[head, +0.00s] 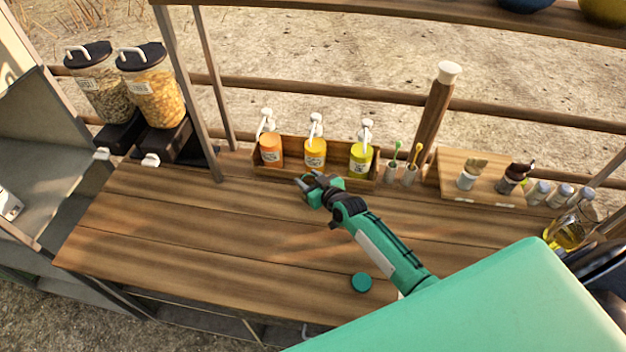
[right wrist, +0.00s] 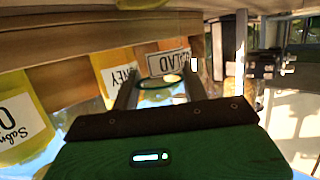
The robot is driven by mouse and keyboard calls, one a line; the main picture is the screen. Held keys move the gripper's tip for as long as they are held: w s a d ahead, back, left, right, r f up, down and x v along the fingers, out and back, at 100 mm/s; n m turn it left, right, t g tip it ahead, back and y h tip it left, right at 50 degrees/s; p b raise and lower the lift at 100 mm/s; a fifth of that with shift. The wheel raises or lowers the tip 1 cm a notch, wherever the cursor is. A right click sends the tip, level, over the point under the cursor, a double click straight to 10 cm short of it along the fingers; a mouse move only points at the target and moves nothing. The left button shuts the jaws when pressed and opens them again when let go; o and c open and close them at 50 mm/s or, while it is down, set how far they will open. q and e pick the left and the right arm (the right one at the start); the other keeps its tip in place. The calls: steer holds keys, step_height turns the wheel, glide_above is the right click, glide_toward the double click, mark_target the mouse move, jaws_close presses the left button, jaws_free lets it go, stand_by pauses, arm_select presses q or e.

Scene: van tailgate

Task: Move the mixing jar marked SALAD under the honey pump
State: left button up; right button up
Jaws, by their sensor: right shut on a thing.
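The mixing jar (right wrist: 168,62) marked SALAD is in my right wrist view, between the two fingers of my right gripper (right wrist: 165,92). My left gripper is not in view.
An orange pump bottle (head: 271,149) and a yellow-green one (head: 361,158) flank the honey in a wooden box (head: 290,172). Cups with utensils (head: 391,172) stand to the right. A teal disc (head: 362,282) lies on the counter (head: 200,240), whose left half is clear.

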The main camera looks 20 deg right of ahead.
steer(key=o, duration=1.1)
steer(key=shift+o, duration=0.2)
steer(key=shift+s+d, duration=0.1)
steer(key=shift+s, duration=0.35)
steer(key=b+v, duration=0.3)
steer(key=v, duration=1)
steer(key=shift+d, duration=0.1)
